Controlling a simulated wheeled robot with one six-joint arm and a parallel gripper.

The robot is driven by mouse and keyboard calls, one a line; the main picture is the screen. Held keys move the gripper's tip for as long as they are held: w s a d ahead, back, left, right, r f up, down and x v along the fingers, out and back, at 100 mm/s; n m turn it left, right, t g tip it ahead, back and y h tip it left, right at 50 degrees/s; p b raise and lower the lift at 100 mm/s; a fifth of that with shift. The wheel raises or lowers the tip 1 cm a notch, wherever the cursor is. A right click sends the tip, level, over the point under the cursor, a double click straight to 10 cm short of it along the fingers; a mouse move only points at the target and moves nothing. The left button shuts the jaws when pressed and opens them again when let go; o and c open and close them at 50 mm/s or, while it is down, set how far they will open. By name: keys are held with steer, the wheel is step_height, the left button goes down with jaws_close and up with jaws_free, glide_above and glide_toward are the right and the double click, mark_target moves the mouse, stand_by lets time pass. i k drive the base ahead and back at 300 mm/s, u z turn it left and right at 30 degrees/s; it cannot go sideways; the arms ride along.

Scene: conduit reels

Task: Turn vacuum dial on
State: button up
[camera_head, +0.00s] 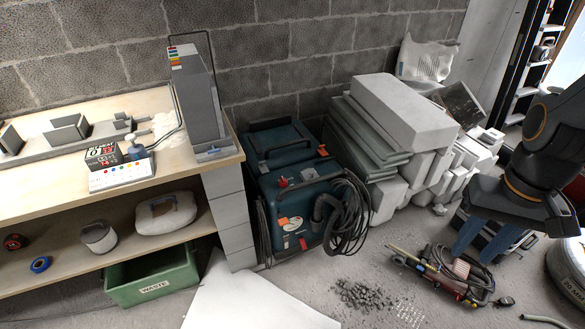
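The vacuum (270,190) is a dark blue boxy machine on the floor against the block wall, right of the workbench. My gripper (478,252) is at the right, well away from the vacuum, pointing down above the floor. Its two blue fingers are apart, with nothing visibly held.
The workbench (215,158) stands left, with a green waste bin (150,284) below. Stacked boards and blocks (400,112) stand right of the vacuum. Rubble (362,296), a tool bundle (445,275) and a white sheet (245,300) lie on the floor in front.

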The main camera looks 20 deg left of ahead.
mark_target(283, 183)
steer(key=u, duration=0.3)
steer(key=i, duration=0.75)
steer(key=u, duration=0.9)
steer(key=i, duration=0.4)
steer(key=u, duration=0.25)
